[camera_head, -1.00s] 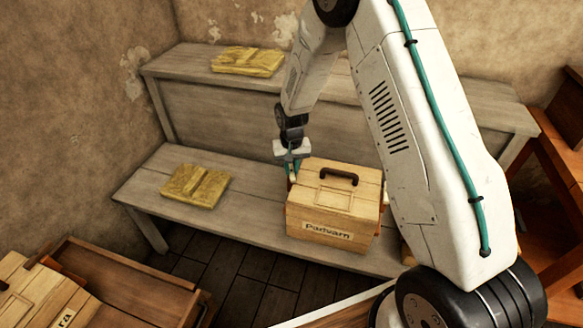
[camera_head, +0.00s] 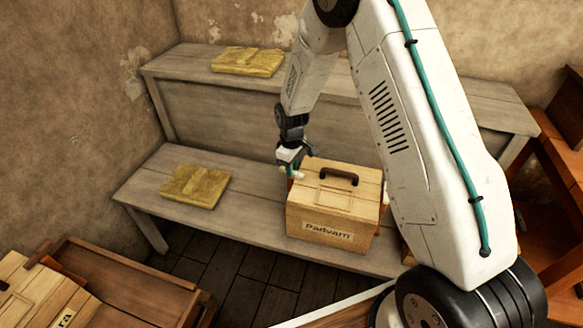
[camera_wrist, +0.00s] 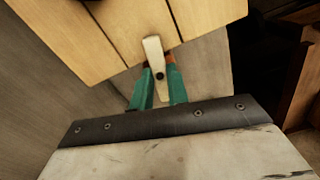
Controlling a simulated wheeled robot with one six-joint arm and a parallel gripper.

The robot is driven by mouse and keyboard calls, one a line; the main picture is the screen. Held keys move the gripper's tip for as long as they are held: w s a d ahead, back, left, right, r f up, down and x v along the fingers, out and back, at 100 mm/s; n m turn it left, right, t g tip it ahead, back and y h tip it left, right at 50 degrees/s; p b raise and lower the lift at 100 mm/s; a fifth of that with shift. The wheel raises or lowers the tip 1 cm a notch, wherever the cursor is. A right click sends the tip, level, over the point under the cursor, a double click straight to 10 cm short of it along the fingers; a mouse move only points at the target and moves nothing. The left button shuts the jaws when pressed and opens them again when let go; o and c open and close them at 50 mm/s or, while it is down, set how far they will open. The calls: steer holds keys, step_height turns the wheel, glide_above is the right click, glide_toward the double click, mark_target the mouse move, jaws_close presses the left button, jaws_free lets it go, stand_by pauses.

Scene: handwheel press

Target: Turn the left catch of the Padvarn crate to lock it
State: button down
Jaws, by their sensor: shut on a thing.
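The Padvarn crate (camera_head: 330,228) is a pale wooden box with a dark handle on its lid, upright on the lower grey bench. My gripper (camera_head: 296,168) is at the crate's left side, near the top edge. In the wrist view, my gripper's green fingers (camera_wrist: 160,86) are shut on the left catch (camera_wrist: 153,52), a pale narrow lever. Its upper end overlaps the edge of the plank lid (camera_wrist: 120,38), and a dark round spot shows near its lower end. A small orange-red piece shows beside it. The catch's far side and the crate's right side are hidden.
A yellow pad (camera_head: 194,186) lies left of the crate on the lower bench (camera_head: 150,205). Another yellow pad (camera_head: 248,62) lies on the upper shelf. A second crate (camera_head: 40,295) stands at the lower left. My arm covers the area right of the crate.

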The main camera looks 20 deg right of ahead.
steer(key=shift+n, duration=1.1)
steer(key=c, duration=1.4)
jaws_free()
steer(key=shift+o, duration=0.2)
step_height(320, 180, up, 8)
steer(key=shift+f, duration=0.1)
